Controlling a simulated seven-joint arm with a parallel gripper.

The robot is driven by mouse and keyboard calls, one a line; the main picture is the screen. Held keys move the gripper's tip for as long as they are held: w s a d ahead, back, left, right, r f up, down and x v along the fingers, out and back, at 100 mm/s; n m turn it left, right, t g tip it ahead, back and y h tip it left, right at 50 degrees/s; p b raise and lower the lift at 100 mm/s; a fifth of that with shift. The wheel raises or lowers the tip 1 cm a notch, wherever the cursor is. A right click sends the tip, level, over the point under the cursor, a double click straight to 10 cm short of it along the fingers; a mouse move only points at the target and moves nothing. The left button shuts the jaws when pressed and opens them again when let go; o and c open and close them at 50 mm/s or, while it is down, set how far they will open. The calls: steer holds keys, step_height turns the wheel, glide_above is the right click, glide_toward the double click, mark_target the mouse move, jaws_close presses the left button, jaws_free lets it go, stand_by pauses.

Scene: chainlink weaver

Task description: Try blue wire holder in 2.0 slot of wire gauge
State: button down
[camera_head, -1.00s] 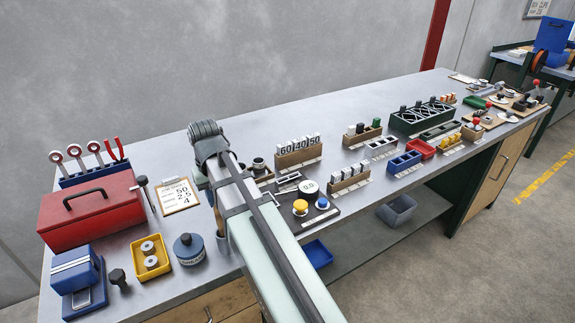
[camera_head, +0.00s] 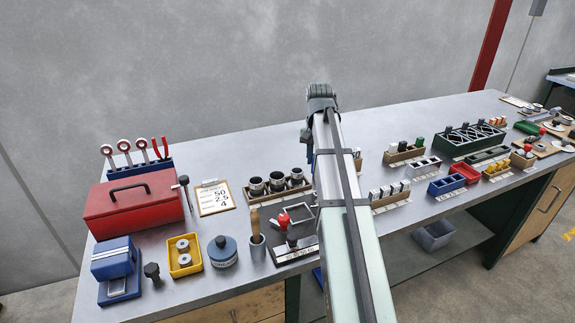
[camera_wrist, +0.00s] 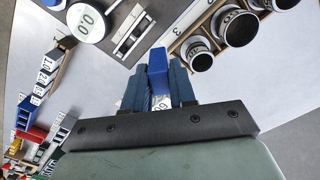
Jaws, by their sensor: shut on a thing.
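My gripper (camera_wrist: 155,88) shows in the wrist view, its two dark blue fingers shut on a blue block (camera_wrist: 158,60), which I take for the blue wire holder. A white label with dark digits shows at the block's near end between the fingers. The block is held above the bench. A slotted metal piece (camera_wrist: 132,32) lies beyond it, slightly left; I cannot tell whether this is the wire gauge, and no 2.0 mark is legible.
A round 0.0 dial (camera_wrist: 88,20) is left of the slotted piece. A rack of three dark cups (camera_head: 276,184) stands left of my arm, near a red-knobbed press (camera_head: 285,222) and a wooden-handled tool (camera_head: 256,225). Wooden racks (camera_head: 390,200) stand to the right. Bare bench lies behind the cups.

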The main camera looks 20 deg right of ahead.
steer(key=s+d+m, duration=0.2)
steer(key=d+m, duration=0.3)
steer(key=d, duration=1.6)
steer(key=s+d+m, duration=0.1)
steer(key=d+m, duration=0.4)
steer(key=d, duration=1.5)
steer(key=shift+s+d+r+m, duration=0.35)
steer(key=shift+s+m, duration=0.05)
steer(key=shift+f, duration=3.6)
steer(key=c, duration=0.8)
jaws_free()
steer(key=shift+c, duration=0.2)
